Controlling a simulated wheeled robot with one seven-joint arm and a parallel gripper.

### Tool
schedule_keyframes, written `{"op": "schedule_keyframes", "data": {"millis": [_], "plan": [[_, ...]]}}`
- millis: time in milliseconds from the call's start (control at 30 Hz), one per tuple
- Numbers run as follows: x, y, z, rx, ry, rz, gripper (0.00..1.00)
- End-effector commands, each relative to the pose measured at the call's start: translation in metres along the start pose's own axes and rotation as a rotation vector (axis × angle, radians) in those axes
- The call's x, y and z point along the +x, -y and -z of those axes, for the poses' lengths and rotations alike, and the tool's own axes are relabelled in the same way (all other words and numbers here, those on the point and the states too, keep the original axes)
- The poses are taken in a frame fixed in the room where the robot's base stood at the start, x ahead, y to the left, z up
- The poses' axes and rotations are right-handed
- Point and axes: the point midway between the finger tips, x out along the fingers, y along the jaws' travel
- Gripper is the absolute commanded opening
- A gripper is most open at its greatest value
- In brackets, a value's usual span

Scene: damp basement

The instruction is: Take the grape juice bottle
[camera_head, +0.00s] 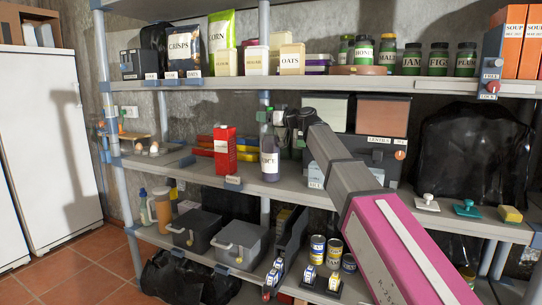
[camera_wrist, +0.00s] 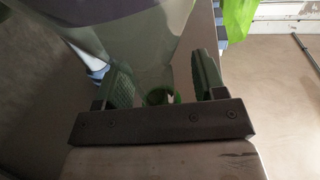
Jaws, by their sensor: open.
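The grape juice bottle (camera_head: 269,160), dark purple-grey with a pale label partly reading "ICE", stands upright on the middle shelf. My gripper (camera_head: 279,122) is at the bottle's top, coming from the right. In the wrist view the bottle shows as a large grey, see-through body (camera_wrist: 135,30) narrowing toward my gripper (camera_wrist: 163,85). A green ring, seemingly its cap, lies between the two fingers. The fingers are apart, with gaps visible beside the narrow part, and are not closed on it. The bottle's upper part is partly hidden in the head view.
A red carton (camera_head: 225,150) stands close left of the bottle. The upper shelf (camera_head: 220,84), with jars and packets, runs above. Stamps and a sponge (camera_head: 510,214) lie on the right of the middle shelf.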

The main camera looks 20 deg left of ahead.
Motion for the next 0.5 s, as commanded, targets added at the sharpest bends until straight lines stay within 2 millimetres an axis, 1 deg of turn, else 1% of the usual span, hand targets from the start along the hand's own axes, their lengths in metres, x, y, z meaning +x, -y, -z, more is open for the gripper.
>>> {"op": "schedule_keyframes", "data": {"millis": [33, 67, 100, 167, 200, 233, 267, 500], "plan": [[-0.0003, 0.0002, 0.0000, 0.000, 0.000, 0.000, 0.64], [-0.0004, 0.0001, 0.0000, 0.000, 0.000, 0.000, 0.58], [-0.0004, 0.0001, 0.0001, 0.000, 0.000, 0.000, 0.45], [-0.0004, 0.0001, 0.0001, 0.000, 0.000, 0.000, 0.25], [-0.0004, 0.0001, 0.0001, 0.000, 0.000, 0.000, 0.12], [-0.0005, 0.0001, 0.0001, 0.000, 0.000, 0.000, 0.02], [-0.0005, 0.0001, 0.0001, 0.000, 0.000, 0.000, 0.00], [-0.0004, 0.0000, 0.0014, 0.001, -0.003, 0.000, 0.00]]}}
